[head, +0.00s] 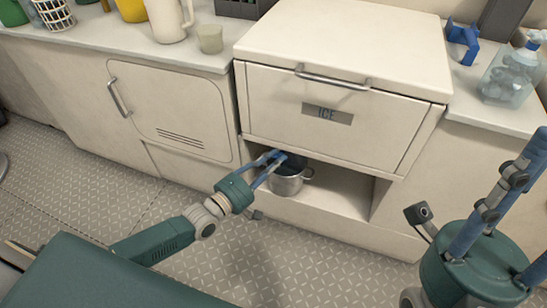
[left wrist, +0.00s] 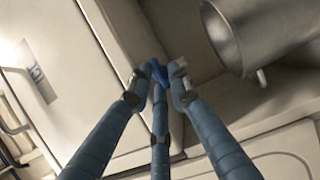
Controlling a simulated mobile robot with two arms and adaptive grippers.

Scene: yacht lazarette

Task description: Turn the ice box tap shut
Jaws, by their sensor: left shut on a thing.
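The ice box (head: 345,100) is a cream cabinet with a bar handle and a plate reading ICE. Its tap (left wrist: 158,72) is a small blue piece under the front lower edge, mostly hidden by fingers. My left gripper (head: 273,160) is shut on it; in the left wrist view the fingers (left wrist: 163,85) meet around it. A metal pot (head: 288,181) stands in the open recess just below and beside the fingers; it also shows in the left wrist view (left wrist: 262,35). My right gripper (head: 482,205) is at the lower right, fingers spread, apart from everything.
The left counter (head: 95,35) bears a white pitcher (head: 168,18), a cup (head: 210,38) and a wire basket (head: 54,14). The right counter (head: 475,107) bears a blue bracket (head: 463,40) and a clear container (head: 510,75). The patterned floor (head: 150,195) in front is clear.

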